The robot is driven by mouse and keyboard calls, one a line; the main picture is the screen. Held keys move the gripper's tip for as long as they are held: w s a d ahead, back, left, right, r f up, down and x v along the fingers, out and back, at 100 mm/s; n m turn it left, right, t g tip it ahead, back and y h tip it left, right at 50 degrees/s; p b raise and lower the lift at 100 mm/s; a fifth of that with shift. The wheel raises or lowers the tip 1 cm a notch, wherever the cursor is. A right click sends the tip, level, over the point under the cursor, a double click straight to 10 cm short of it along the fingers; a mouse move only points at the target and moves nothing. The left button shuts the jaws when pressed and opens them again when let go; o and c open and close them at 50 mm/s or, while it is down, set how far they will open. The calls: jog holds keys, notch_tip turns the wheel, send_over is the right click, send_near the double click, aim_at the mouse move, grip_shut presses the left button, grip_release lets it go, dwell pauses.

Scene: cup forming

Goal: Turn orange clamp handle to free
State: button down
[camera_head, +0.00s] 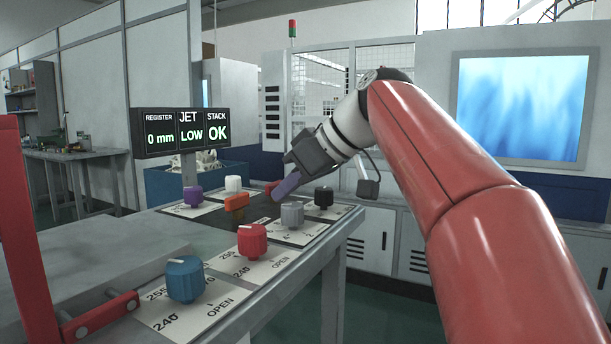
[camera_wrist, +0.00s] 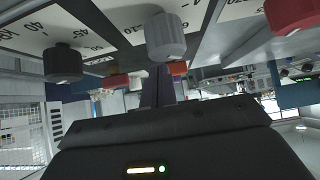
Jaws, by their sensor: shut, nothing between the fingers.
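The orange clamp handle (camera_head: 236,203) stands on the dark middle of the control bench, left of the grey knob. In the wrist view an orange piece (camera_wrist: 179,68), apparently this handle, shows just right of the fingers and partly behind the grey knob. A second, red-orange handle (camera_head: 271,187) sits farther back, partly hidden by my fingers. It also shows in the wrist view (camera_wrist: 118,80). My gripper (camera_head: 280,194) is shut and empty, its fingers pointing down and left above the bench, right of the orange handle. I see no contact with the orange handle.
A grey knob (camera_head: 292,213) and black knob (camera_head: 323,197) stand close to my fingers. Red (camera_head: 252,239), blue (camera_head: 185,278), purple (camera_head: 193,196) and white (camera_head: 233,184) knobs surround the handle. A display (camera_head: 182,132) reads 0 mm, LOW, OK. A red frame (camera_head: 27,230) stands at left.

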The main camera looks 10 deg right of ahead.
aim_at(246, 205)
jog(key=w+a, duration=0.1)
jog(key=w+a+f, duration=0.1)
jog(key=a, duration=0.1)
jog(key=shift+w+a+f, duration=0.2)
jog(key=shift+w, duration=0.05)
jog(key=shift+w+a+p, duration=0.35)
jog(key=shift+w+a, duration=0.15)
jog(key=shift+a, duration=0.1)
jog(key=shift+d, duration=0.1)
